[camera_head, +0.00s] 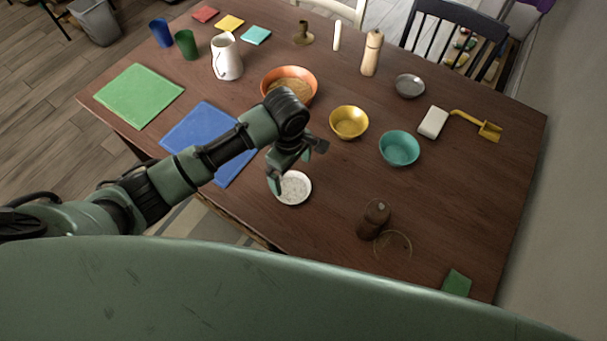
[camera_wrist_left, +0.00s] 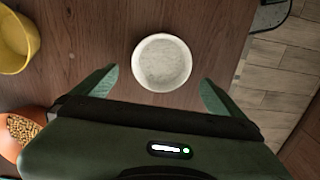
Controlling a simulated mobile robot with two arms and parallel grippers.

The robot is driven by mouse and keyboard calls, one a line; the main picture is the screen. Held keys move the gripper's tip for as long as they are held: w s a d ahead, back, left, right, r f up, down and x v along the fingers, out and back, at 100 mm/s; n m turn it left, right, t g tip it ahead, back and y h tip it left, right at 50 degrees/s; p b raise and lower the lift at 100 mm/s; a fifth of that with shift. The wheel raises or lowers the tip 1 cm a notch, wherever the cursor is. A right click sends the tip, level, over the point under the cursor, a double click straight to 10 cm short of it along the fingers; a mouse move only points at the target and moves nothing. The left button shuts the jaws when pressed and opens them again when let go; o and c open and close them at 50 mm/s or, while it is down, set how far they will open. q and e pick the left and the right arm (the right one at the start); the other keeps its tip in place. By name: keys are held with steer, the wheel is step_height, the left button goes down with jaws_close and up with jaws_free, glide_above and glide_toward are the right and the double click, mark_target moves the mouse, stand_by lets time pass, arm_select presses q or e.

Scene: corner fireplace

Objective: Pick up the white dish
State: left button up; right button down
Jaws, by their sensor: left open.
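The white dish (camera_head: 293,188) is a small round bowl with a pale speckled inside, on the brown wooden table near its front edge in the head view. In the left wrist view the white dish (camera_wrist_left: 162,63) lies ahead of and between the two fingers. My left gripper (camera_head: 296,167) is over the dish and hides part of its far left side. In the left wrist view my left gripper (camera_wrist_left: 158,90) is open, its green fingers spread wider than the dish, with nothing held. My right gripper is not in view.
An orange bowl (camera_head: 299,76) of grain, a yellow bowl (camera_head: 349,122) and a teal bowl (camera_head: 399,148) stand beyond the dish. A blue mat (camera_head: 197,126) lies left. A brown bottle (camera_head: 374,219) stands right. The table's edge (camera_head: 240,222) is close to the dish.

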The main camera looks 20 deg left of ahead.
mark_target(292, 190)
arm_select(q)
steer(key=shift+a+f, duration=0.2)
steer(key=shift+f, duration=0.15)
steer(key=f, duration=0.2)
steer(key=shift+s+f+p, duration=0.3)
steer(key=shift+s+p, duration=0.05)
steer(key=shift+p, duration=0.05)
steer(key=f, duration=0.2)
steer(key=shift+w+d+f, duration=0.2)
steer(key=shift+f, duration=0.75)
steer(key=c, duration=1.1)
steer(key=shift+c, duration=0.2)
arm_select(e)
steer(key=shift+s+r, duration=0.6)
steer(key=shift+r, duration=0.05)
